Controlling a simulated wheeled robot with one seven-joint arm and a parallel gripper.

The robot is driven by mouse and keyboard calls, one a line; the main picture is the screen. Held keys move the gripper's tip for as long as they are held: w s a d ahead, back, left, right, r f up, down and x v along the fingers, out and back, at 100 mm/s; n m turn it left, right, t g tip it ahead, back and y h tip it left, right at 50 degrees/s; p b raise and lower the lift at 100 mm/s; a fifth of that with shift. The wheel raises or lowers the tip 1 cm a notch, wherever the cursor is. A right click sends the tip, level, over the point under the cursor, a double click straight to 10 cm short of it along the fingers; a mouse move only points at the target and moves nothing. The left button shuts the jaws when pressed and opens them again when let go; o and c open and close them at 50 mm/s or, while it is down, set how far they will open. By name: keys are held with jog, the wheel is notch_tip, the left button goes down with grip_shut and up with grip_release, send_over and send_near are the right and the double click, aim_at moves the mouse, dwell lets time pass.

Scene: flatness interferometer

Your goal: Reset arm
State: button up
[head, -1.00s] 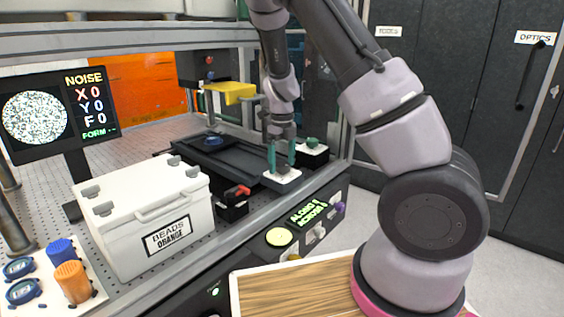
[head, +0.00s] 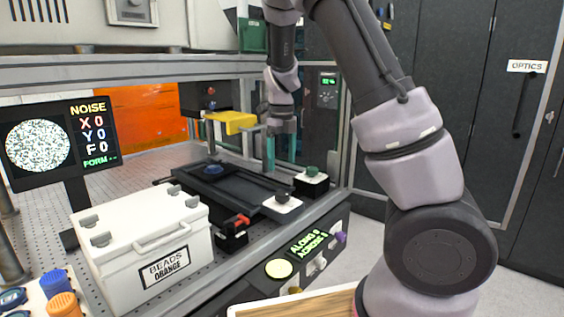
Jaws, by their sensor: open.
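My gripper (head: 281,152) hangs at the end of my arm, pointing down, with its teal fingers above the back edge of the dark stage. It is open and nothing shows between the fingers. A white block with a dark knob (head: 283,201) sits just below and in front of the fingers, apart from them. A second white block with a green knob (head: 312,178) sits to the right behind it. My arm arches from the lower right up past the top of the picture.
The dark stage (head: 240,187) lies inside the metal frame, with a yellow bracket (head: 238,122) above. A white box labelled beads orange (head: 140,245) stands at front left. A monitor (head: 62,140) reads noise. A control panel (head: 308,247) faces front. Dark cabinets (head: 450,70) stand at right.

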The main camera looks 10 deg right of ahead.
jog(key=s+d+r+n+t+y, duration=0.1)
jog(key=s+d+r+n+t, duration=0.2)
jog(key=s+r+n, duration=0.6)
jog(key=s+d+r+n+t+y, duration=0.1)
jog(key=s+d+r+n+t, duration=0.2)
jog(key=s+r+n, duration=0.6)
jog(key=s+n+t, duration=0.1)
jog(key=s+n, duration=0.3)
jog(key=n, duration=0.3)
jog(key=shift+s+r+n, duration=0.4)
